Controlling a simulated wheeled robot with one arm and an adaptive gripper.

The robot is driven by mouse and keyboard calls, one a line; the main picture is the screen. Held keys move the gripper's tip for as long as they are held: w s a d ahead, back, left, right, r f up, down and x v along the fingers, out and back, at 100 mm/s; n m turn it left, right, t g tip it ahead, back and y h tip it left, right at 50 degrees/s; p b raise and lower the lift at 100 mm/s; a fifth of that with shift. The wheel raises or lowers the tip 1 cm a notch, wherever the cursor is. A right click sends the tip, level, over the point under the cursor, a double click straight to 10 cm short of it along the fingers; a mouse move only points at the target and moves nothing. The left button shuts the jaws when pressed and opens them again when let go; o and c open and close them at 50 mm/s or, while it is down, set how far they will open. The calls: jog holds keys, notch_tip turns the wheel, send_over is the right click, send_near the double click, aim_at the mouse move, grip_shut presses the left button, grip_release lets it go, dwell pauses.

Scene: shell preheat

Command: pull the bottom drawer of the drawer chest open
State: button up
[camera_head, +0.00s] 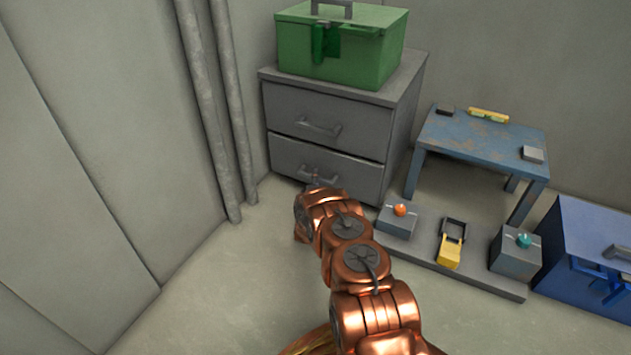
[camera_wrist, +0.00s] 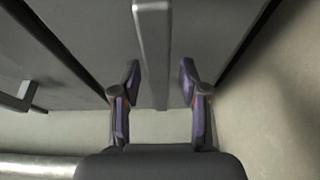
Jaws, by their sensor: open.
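The grey drawer chest (camera_head: 398,125) stands against the back wall, with two drawers, both closed as far as I can see. The bottom drawer (camera_head: 355,180) has a grey bar handle (camera_head: 325,180), partly hidden by my arm in the head view. In the wrist view, my gripper (camera_wrist: 158,82) is open, with one purple-padded finger on each side of the bottom drawer's handle (camera_wrist: 152,45). Gaps show between the fingers and the bar, so it is not gripped. In the head view the gripper is mostly hidden behind my copper arm.
A green toolbox (camera_head: 345,50) sits on the chest. To the right are a blue table (camera_head: 475,138), a low grey board (camera_head: 478,279) with control boxes, and a blue box (camera_head: 585,250). Pipes (camera_head: 215,110) run down the wall at left. Floor left of my arm is clear.

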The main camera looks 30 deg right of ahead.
jog(key=shift+w+d, duration=0.1)
grip_shut()
dwell(0.4)
dwell(0.3)
